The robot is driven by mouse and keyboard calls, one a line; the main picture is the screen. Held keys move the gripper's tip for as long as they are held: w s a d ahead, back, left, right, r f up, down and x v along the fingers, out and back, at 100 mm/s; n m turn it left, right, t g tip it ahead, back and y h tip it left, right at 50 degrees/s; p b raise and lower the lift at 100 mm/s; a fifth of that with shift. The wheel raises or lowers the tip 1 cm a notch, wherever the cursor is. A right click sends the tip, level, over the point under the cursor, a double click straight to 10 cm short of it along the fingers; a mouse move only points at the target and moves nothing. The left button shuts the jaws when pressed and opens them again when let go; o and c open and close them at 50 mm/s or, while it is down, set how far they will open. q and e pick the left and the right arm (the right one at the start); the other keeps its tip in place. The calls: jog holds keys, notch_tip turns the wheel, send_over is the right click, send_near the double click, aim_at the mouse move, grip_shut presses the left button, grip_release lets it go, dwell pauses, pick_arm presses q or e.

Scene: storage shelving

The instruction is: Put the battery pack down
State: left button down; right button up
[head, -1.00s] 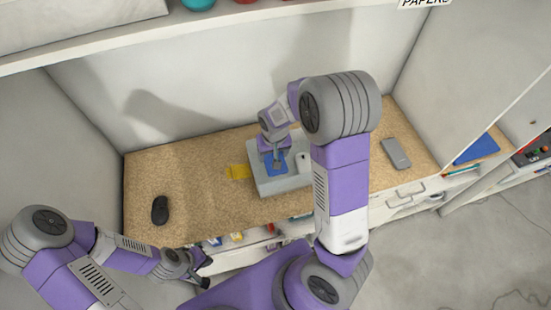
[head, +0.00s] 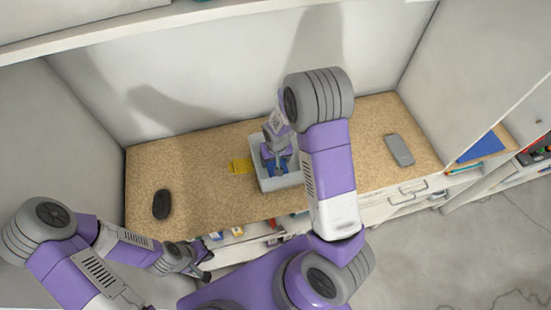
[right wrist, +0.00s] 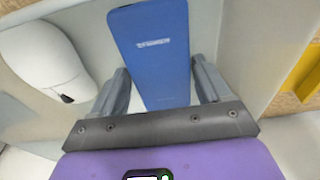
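The blue battery pack (right wrist: 152,50) lies in a pale open tray (head: 282,183) on the cork-coloured worktop. In the right wrist view it sits between the two fingers of my right gripper (right wrist: 162,88), with a clear gap at the left finger and little at the right one. My right gripper, also in the head view (head: 276,166), is low over the tray with its fingers apart. It hides part of the pack in the head view. My left gripper (head: 208,266) is at the lower left, in front of the worktop's edge, open and empty.
A white rounded object (right wrist: 40,55) lies beside the pack. A yellow item (head: 241,166) is left of the tray, a black mouse (head: 161,204) farther left. A grey slab (head: 399,150) lies at right. An upper shelf (head: 150,24) crosses above; worktop is clear around the mouse.

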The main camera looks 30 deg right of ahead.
jog(key=o, duration=0.3)
jog(key=shift+r+p, duration=0.3)
notch_tip(320, 180, up, 12)
jog(key=s, duration=0.1)
jog(key=shift+s+a+f+p, duration=0.15)
jog(key=shift+s+p, duration=0.05)
jog(key=shift+p, duration=0.2)
